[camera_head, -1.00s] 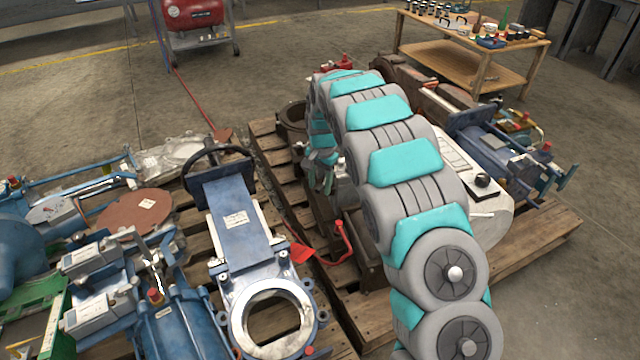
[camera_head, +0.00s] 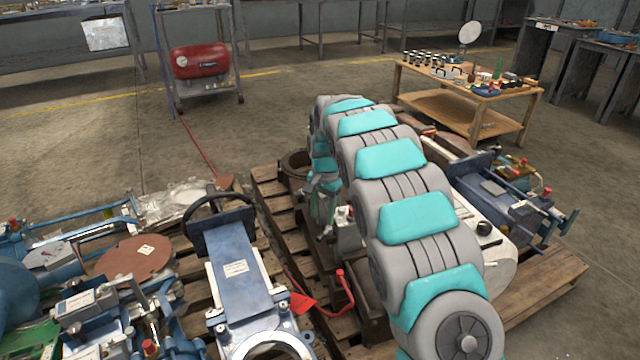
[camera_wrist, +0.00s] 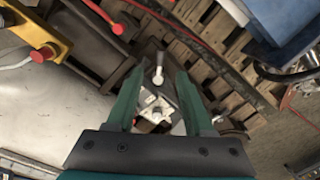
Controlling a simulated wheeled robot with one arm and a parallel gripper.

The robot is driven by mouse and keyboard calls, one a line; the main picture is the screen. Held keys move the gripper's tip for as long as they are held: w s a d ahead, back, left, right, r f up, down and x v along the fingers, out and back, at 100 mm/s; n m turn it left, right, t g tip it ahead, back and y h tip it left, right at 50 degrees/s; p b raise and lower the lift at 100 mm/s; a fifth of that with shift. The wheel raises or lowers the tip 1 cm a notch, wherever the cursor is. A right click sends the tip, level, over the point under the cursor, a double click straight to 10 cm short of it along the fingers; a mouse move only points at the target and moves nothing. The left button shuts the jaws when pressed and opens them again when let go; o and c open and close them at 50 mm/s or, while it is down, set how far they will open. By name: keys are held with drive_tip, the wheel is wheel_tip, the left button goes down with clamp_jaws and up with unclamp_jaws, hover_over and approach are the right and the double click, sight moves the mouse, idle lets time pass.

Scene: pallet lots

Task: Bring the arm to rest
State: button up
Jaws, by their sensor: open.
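My arm arches in grey and teal over the pallets in the head view, and its end points down. My gripper (camera_head: 322,212) is low behind the arm, above the right pallet, small and partly hard to make out. In the wrist view my gripper (camera_wrist: 156,82) has two green fingers spread apart with nothing clamped between them. A grey metal part with a white-tipped lever (camera_wrist: 158,78) shows beyond the gap between the fingers. I cannot tell how far below the fingertips it lies.
A blue gate valve (camera_head: 235,268) with a black handwheel lies left of the arm. A white rounded body (camera_head: 495,262) and blue equipment (camera_head: 490,190) lie right. A wooden table (camera_head: 470,110) stands behind; open floor lies beyond the pallets.

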drive_tip(key=s+d+r+n+p, duration=0.1)
drive_tip(key=s+d+r, duration=0.45)
drive_tip(key=s, duration=0.45)
drive_tip(key=s+d+r+n+p, duration=0.1)
drive_tip(key=s+d+r, duration=0.3)
drive_tip(key=s+r, duration=0.45)
drive_tip(key=s+d+n+g+p, duration=0.1)
drive_tip(key=s+n, duration=0.1)
drive_tip(key=s, duration=1.3)
drive_tip(key=s+d+f+n+g+p, duration=0.1)
drive_tip(key=s+d+n, duration=0.1)
drive_tip(key=s, duration=1.4)
drive_tip(key=shift+f+n, duration=0.15)
drive_tip(key=shift+n, duration=0.25)
